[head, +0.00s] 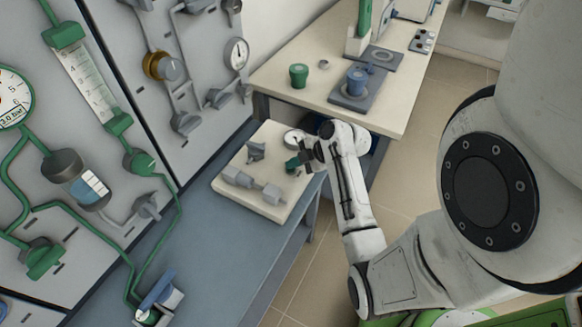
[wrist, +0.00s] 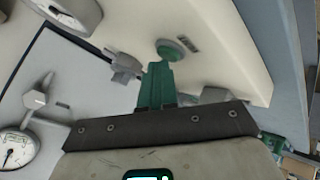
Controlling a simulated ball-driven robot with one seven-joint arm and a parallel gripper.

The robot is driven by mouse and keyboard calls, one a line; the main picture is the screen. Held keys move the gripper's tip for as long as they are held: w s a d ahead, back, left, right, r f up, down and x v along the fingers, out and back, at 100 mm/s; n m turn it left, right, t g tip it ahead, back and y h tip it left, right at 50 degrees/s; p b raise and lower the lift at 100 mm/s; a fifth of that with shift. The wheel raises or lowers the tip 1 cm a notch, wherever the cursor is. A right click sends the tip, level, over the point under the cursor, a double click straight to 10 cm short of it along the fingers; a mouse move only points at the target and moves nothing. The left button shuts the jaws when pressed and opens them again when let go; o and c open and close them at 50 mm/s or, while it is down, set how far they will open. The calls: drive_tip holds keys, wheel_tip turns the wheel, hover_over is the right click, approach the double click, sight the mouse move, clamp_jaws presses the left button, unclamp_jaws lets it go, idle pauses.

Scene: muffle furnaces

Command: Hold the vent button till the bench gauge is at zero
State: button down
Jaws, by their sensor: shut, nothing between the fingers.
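The bench gauge (head: 293,138) is a small round white dial on a cream board lying on the blue-grey bench. Its needle is too small to read in the head view. In the wrist view a round green vent button (wrist: 177,50) sits on the cream board beside a small dark label. My gripper (wrist: 158,66) has its green fingers together and empty, with the tips just short of the button in the picture. I cannot tell whether they touch it. In the head view my gripper (head: 298,163) is over the board's right side, and it hides the button or blends with it.
Grey fittings (head: 250,188) lie along the board's front, and a grey valve (head: 256,151) stands behind them. A wall panel with pipes and a dial (head: 236,54) rises at the left. A cream table (head: 330,50) with green and blue crucibles stands behind.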

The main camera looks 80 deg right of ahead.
sight(294, 170)
drive_tip(key=shift+r+p, duration=0.35)
drive_tip(key=shift+r, duration=0.35)
wheel_tip(294, 170, up, 5)
drive_tip(key=p, duration=0.4)
idle(0.8)
drive_tip(key=shift+m+g+y, duration=0.6)
drive_tip(key=shift+m+g, duration=0.2)
drive_tip(key=w+a, duration=0.1)
drive_tip(key=a, duration=0.2)
drive_tip(key=w+a, duration=0.2)
drive_tip(key=a, duration=0.1)
drive_tip(key=w+a, duration=0.1)
drive_tip(key=a, duration=0.1)
drive_tip(key=shift+w+a, duration=0.4)
drive_tip(key=a+r+m+g, duration=0.1)
drive_tip(key=a+r+m, duration=0.25)
drive_tip(key=a, duration=0.75)
drive_tip(key=a+r+m+g, duration=0.15)
drive_tip(key=a+m, duration=0.25)
drive_tip(key=a, duration=0.6)
drive_tip(key=s+d+f+g+h, duration=0.1)
drive_tip(key=s+f+g, duration=0.3)
drive_tip(key=s, duration=0.6)
drive_tip(key=shift+d+f, duration=0.25)
drive_tip(key=shift+f, duration=0.55)
